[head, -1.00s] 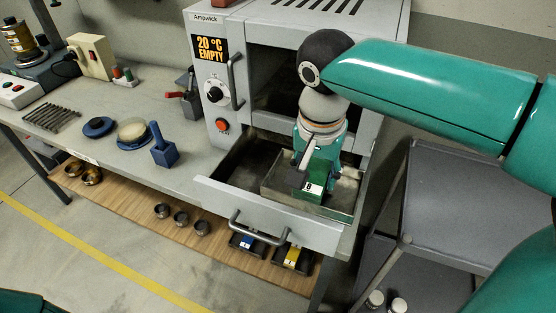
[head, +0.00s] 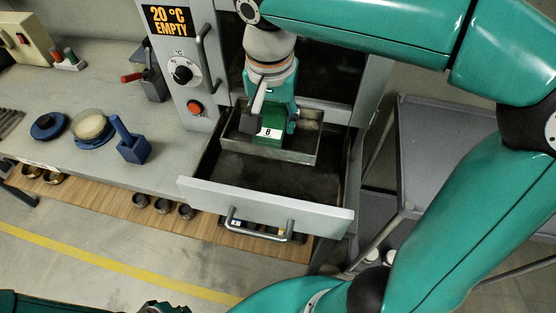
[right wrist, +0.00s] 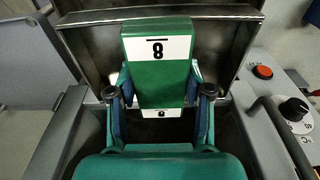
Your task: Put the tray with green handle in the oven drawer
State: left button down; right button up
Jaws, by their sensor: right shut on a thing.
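The metal tray (head: 296,155) with the green handle (head: 267,122) is within the outline of the open oven drawer (head: 262,200), toward its back. The drawer floor shows bare in front of it. I cannot tell whether the tray touches the floor. My right gripper (head: 268,130) is shut on the green handle, which carries a white label. In the right wrist view the fingers (right wrist: 160,94) sit on both sides of the handle (right wrist: 157,75), with the tray's metal walls (right wrist: 90,62) beyond. Only a bit of my left arm's end (head: 163,307) shows at the bottom edge.
The oven (head: 185,50) reads 20 °C EMPTY above a knob and red button. A blue block holder (head: 132,148) and dishes stand on the bench to the left. A grey cart (head: 440,150) stands to the right. Small cups sit on the lower shelf.

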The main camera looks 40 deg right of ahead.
notch_tip(320, 180, down, 14)
jog(key=shift+r+b, duration=0.15)
jog(key=shift+b, duration=0.25)
jog(key=w+d+p, duration=0.2)
jog(key=d, duration=0.1)
jog(key=shift+w+d+f, duration=0.15)
jog(key=shift+w+f, duration=0.15)
jog(key=shift+f, duration=0.35)
jog(key=shift+f, duration=0.15)
jog(key=o, duration=1.4)
